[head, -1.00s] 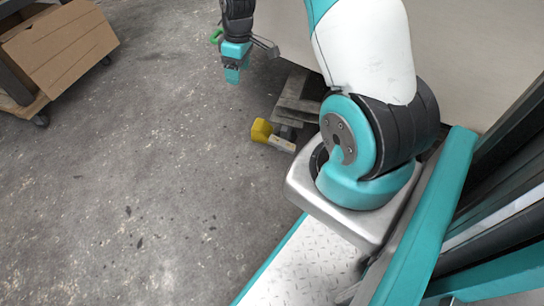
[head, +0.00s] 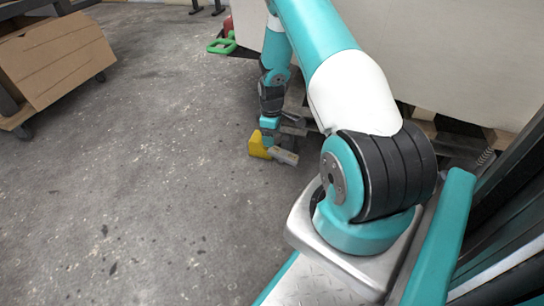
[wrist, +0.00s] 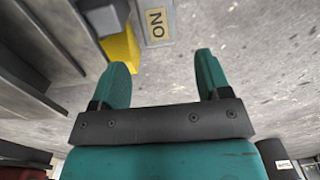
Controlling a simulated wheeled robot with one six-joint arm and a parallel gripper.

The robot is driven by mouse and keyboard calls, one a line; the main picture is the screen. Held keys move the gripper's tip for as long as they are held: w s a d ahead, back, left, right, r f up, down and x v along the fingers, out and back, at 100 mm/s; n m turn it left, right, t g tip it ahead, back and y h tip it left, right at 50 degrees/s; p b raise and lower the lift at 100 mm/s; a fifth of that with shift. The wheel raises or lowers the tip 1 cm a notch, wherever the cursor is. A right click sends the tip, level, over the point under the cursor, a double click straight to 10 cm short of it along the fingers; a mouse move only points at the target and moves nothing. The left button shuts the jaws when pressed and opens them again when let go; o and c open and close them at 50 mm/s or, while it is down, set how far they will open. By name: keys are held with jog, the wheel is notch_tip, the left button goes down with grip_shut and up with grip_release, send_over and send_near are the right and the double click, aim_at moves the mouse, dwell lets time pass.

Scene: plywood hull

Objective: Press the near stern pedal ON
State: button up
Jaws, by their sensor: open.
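The yellow pedal (head: 258,146) sits low at the foot of the pale hull, and a light plate (head: 284,156) is beside it. My gripper (head: 270,124) points down right by the pedal in the head view. In the wrist view my gripper (wrist: 163,68) has its two teal fingers apart with nothing between them. I cannot tell whether a finger touches the pedal.
A green handle-like piece (head: 222,45) sticks out farther back along the hull (head: 450,65). A brown box on a wheeled cart (head: 55,60) stands at the far left. The grey floor (head: 150,190) between is clear. Grey beams (wrist: 45,45) run close at left in the wrist view.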

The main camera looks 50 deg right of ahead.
aim_at(272, 150)
notch_tip(272, 150, down, 8)
jog(key=b, duration=0.3)
jog(key=shift+r, duration=0.25)
jog(key=c, duration=0.9)
